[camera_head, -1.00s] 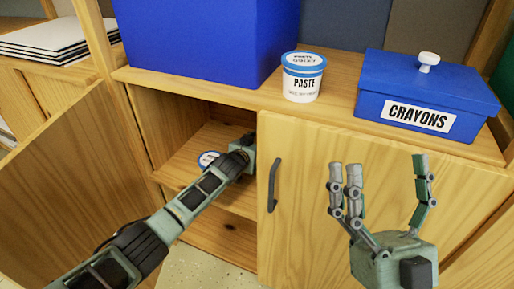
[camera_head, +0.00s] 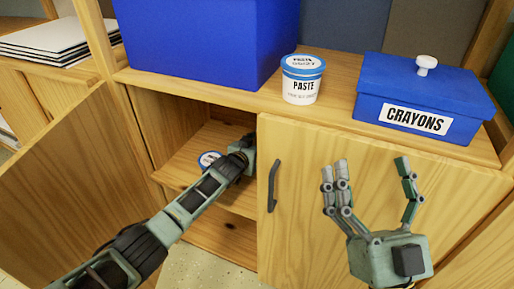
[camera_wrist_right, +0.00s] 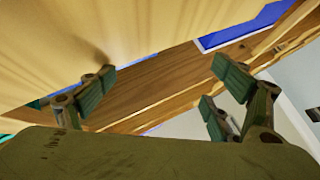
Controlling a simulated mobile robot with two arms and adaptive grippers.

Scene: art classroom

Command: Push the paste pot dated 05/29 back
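A second blue-lidded pot (camera_head: 208,160) sits on the shelf inside the open cabinet, mostly hidden behind my left arm. My left arm reaches into the cabinet, with its gripper (camera_head: 243,146) beside that pot; its fingers are hidden. My right gripper (camera_head: 372,172) is open and empty in front of the closed cabinet door; its spread fingers also show in the right wrist view (camera_wrist_right: 160,85).
A blue crayons box (camera_head: 425,92) and a large blue bin (camera_head: 205,38) stand on the cabinet top. The left door (camera_head: 65,190) is open; the right door (camera_head: 310,215) is shut, with a dark handle (camera_head: 273,186). The lower shelf (camera_head: 225,235) looks clear.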

